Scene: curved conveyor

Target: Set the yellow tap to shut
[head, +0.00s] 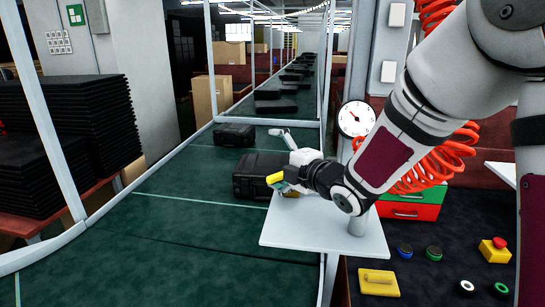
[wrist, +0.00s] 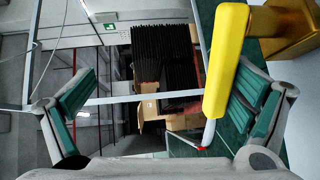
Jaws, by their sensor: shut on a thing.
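The yellow tap shows in the head view as a small yellow handle (head: 275,178) at the tip of my gripper (head: 284,186), above the left edge of a white shelf. In the wrist view its long yellow handle (wrist: 226,60) runs down from the top right, joined to a brass-coloured body (wrist: 288,30). My gripper (wrist: 165,112) is shut on the handle, which lies against the right green pad. The left pad stands well apart from it in the picture. The far side of the handle and most of the tap body are hidden.
The white shelf (head: 300,230) lies below my gripper. Black cases (head: 258,173) sit on the green conveyor (head: 180,210) behind it. A round gauge (head: 356,118), a red coiled hose (head: 440,155) and a red-green drawer box (head: 412,206) are close to my arm. Buttons (head: 405,251) stand at lower right.

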